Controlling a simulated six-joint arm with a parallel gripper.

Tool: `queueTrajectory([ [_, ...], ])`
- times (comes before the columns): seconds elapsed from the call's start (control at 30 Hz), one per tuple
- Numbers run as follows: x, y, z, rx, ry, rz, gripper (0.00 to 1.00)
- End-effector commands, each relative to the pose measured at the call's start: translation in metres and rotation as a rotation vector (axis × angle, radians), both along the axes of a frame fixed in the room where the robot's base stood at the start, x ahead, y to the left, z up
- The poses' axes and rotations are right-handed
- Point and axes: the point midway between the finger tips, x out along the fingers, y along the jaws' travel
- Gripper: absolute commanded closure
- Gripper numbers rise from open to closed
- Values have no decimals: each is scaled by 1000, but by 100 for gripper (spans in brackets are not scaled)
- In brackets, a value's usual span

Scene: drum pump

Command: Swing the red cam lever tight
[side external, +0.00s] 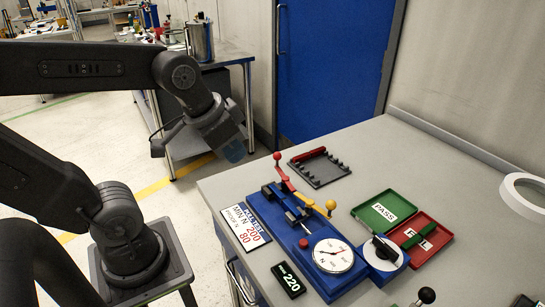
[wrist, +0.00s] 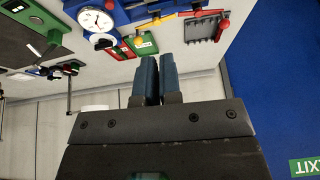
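The red cam lever (side external: 284,180) stands tilted up on the blue fixture (side external: 290,232), with a red ball (side external: 277,156) at its upper end. A second lever with a yellow ball (side external: 330,205) is on the same fixture. My gripper (side external: 233,150) hangs in the air left of the fixture and higher, apart from the lever. In the wrist view its two blue fingers (wrist: 153,78) lie side by side, almost touching, with nothing seen between them. The fixture is cut by the top edge of the wrist view, and its levers are small there.
A white dial gauge (side external: 333,255) is at the fixture's front. A dark rack (side external: 320,169) with a red bar lies behind. A green PASS tray (side external: 385,211) and a red tray (side external: 430,233) are to the right. A 220 display (side external: 288,280) is in front.

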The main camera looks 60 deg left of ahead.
Motion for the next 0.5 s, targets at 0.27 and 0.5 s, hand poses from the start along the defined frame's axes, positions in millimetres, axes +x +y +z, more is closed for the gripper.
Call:
queueTrajectory([
  [0.27, 61, 75, -13, 11, 111, -70, 100],
  [0.5, 87, 140, -32, -3, 145, -133, 100],
])
